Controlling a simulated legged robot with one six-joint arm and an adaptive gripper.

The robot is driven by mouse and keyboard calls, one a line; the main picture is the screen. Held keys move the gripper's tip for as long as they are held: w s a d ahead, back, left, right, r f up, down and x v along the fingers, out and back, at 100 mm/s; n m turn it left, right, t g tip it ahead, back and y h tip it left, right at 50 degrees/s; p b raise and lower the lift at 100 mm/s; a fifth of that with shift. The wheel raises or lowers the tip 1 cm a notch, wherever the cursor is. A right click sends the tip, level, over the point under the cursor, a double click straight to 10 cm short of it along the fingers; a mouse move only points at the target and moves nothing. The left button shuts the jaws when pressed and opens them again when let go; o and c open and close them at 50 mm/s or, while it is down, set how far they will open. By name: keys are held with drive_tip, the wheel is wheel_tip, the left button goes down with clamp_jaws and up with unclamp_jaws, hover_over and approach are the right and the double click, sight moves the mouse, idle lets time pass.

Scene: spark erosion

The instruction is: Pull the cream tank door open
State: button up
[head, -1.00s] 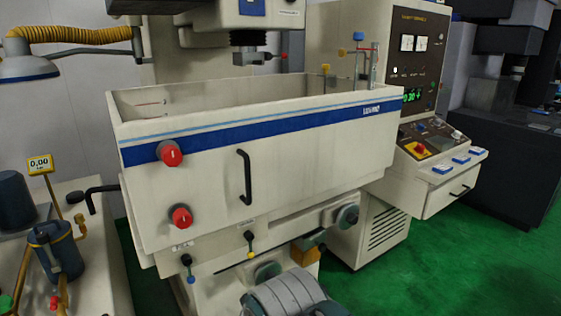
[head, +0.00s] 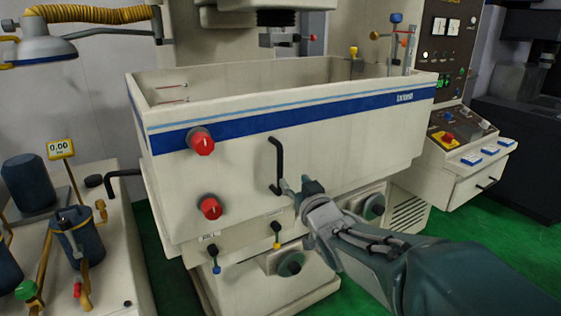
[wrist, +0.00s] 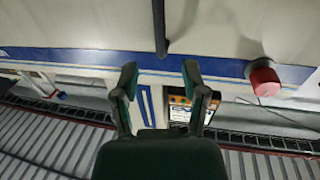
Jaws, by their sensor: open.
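The cream tank door (head: 340,128) is the front panel of the machine's tank, with a blue stripe along its top, and it looks shut. Its black upright bar handle (head: 277,160) is near the middle. My gripper (head: 287,186) is at the handle's lower right in the head view. In the wrist view my gripper (wrist: 160,70) is open and empty, its two dark fingers apart. The handle (wrist: 160,25) shows just above and between the fingertips, and I cannot tell whether they touch it. The wrist view appears upside down.
Two red knobs (head: 202,142) (head: 210,207) stick out left of the handle. Small levers (head: 276,236) sit below the door. A control console (head: 462,140) stands at right, and a bench with blue canisters (head: 75,236) at left. Green floor (head: 530,250) is clear at right.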

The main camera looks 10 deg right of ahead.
sight(281, 164)
drive_tip(key=w, duration=0.3)
drive_tip(key=w+a, duration=0.1)
drive_tip(key=w, duration=0.6)
drive_tip(key=shift+w+a, duration=0.15)
drive_tip(key=shift+w, duration=0.05)
clamp_jaws()
